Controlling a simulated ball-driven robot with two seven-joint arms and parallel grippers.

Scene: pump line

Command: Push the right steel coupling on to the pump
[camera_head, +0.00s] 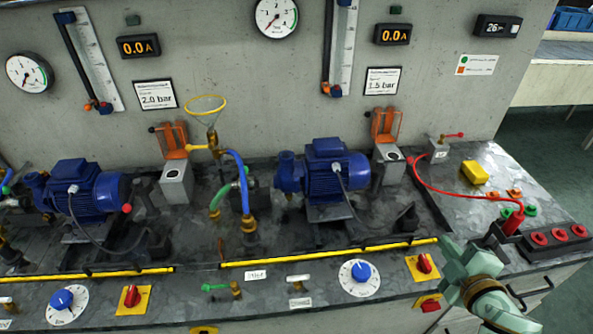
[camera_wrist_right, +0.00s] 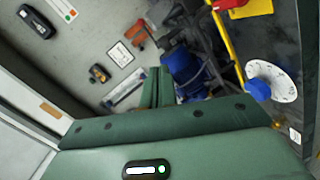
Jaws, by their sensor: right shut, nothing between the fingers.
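The right blue pump (camera_head: 325,180) stands on the dark bench, right of the middle in the head view. It also shows in the right wrist view (camera_wrist_right: 185,70), beyond my fingertips. I cannot clearly make out a steel coupling; dark fittings (camera_head: 405,218) sit to the right of the pump. My right gripper (camera_head: 455,252) is over the bench's front edge, to the right and in front of the pump, apart from it. Its two fingers (camera_wrist_right: 157,88) are together with nothing between them. My left gripper is not in view.
A yellow rail (camera_head: 330,252) runs along the bench front. A blue knob (camera_head: 361,272) and a red switch (camera_head: 424,264) are in front of it. A red cable (camera_head: 440,188) loops at the right. A second blue pump (camera_head: 85,190) stands at the left.

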